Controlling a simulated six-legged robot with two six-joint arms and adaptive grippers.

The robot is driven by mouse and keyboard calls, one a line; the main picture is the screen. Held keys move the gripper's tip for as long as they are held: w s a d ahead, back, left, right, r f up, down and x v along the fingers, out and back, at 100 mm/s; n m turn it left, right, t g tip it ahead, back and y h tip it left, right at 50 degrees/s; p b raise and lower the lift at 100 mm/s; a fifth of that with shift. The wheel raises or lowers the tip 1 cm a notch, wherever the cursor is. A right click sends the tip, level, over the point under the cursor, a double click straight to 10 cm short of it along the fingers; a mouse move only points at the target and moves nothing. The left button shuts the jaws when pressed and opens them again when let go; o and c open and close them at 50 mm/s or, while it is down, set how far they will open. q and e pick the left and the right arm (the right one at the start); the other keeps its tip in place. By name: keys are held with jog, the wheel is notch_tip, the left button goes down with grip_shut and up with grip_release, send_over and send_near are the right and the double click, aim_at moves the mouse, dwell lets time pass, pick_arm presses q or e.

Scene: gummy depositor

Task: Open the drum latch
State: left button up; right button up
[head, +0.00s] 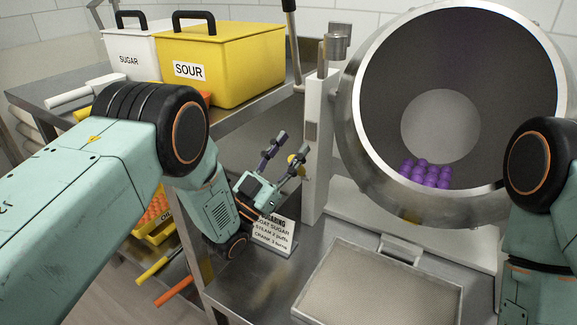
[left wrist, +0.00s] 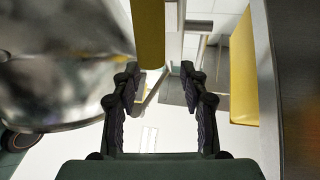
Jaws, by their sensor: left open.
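The steel drum (head: 355,130) stands at the right in the head view, its round mouth facing me, with several purple gummies (head: 425,173) in its bottom. My left gripper (head: 294,142) is open, left of the drum and beside its pale upright post. A small yellow piece (head: 293,159) shows at its fingers; it may be the latch handle. In the left wrist view, a yellow bar (left wrist: 150,35) comes down from the top, its end between the open fingertips (left wrist: 160,70). I cannot tell whether they touch. My right gripper is out of view.
A yellow SOUR bin (head: 225,65) and a white SUGAR bin (head: 130,52) stand on the upper left shelf. A sign (head: 274,236) stands below my left gripper. A shallow tray (head: 378,290) lies on the bench before the drum.

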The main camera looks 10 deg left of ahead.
pick_arm(q)
jog(key=shift+r, duration=2.4)
